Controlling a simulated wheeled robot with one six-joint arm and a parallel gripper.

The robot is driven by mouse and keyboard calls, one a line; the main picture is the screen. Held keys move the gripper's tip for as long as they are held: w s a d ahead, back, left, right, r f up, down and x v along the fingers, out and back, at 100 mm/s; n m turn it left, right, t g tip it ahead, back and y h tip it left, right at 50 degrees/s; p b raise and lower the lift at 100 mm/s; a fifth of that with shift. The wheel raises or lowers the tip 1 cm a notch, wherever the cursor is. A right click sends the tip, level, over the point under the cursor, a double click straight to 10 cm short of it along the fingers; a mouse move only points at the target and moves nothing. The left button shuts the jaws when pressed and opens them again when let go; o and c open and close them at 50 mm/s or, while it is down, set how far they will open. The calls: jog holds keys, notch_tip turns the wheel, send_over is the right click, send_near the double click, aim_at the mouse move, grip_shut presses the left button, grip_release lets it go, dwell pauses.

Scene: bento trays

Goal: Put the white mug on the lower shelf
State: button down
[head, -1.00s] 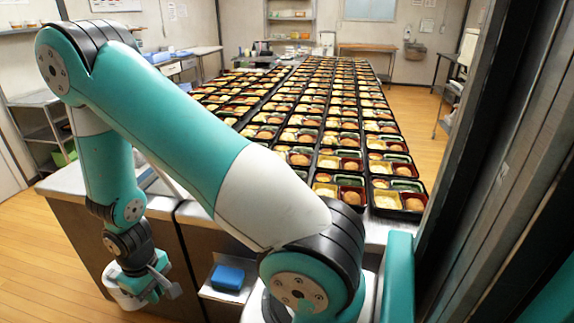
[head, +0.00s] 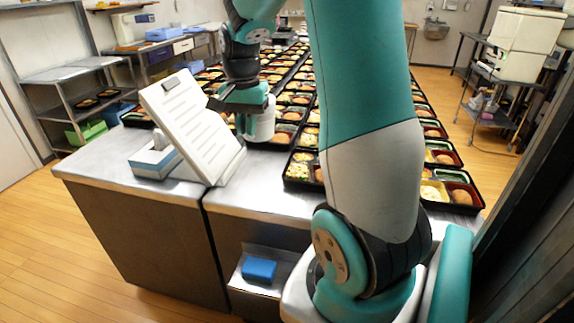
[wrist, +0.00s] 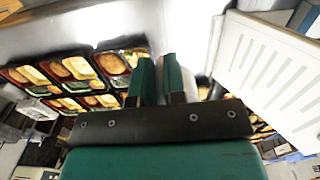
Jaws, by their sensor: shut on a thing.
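My gripper (head: 228,104) is over the counter, just right of the white slotted board. In the wrist view its two dark green fingers (wrist: 162,80) are close together, with a pale surface showing between and beside them. That pale thing is probably the white mug (wrist: 203,82); it is largely hidden, and I cannot make out its handle or rim.
The white slotted board (head: 190,125) leans beside a tissue box (head: 153,160). Rows of bento trays (head: 297,180) fill the counter behind. A metal rack (head: 60,80) stands at the left. The front strip of the counter (head: 262,198) is bare.

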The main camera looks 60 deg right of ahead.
jog(key=f, duration=1.2)
jog(key=f+p, duration=0.1)
jog(key=f, duration=0.6)
jog(key=shift+s+d, duration=0.2)
jog(key=shift+s, duration=0.05)
jog(key=shift+f, duration=0.15)
